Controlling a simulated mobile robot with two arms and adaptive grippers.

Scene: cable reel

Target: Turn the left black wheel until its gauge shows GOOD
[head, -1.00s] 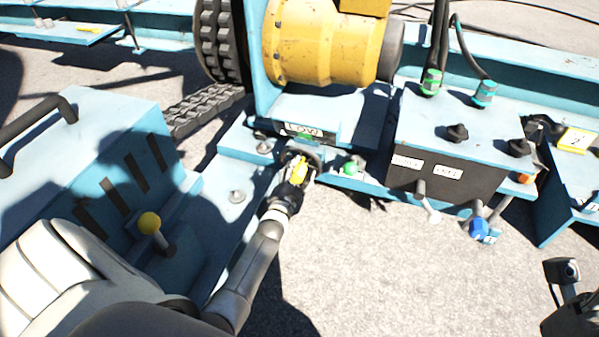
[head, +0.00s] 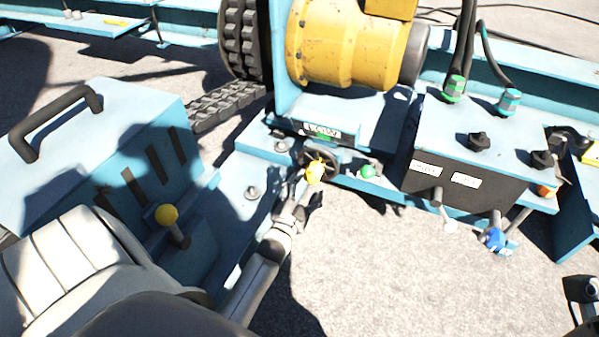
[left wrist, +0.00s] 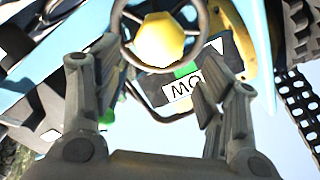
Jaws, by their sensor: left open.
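The left black wheel (head: 334,160) has a yellow hub and stands in front of the reel base. The wheel also shows at the top of the left wrist view (left wrist: 122,27), hub facing me. Its gauge (head: 322,131) is the white plate behind it, blurred in the head view.
Another valve with a green hub (head: 367,171) sits right of the wheel. A control box (head: 455,185) with levers stands further right. A yellow-knobbed lever (head: 167,215) is near my left arm. My right gripper (head: 584,300) shows only partly at the right edge.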

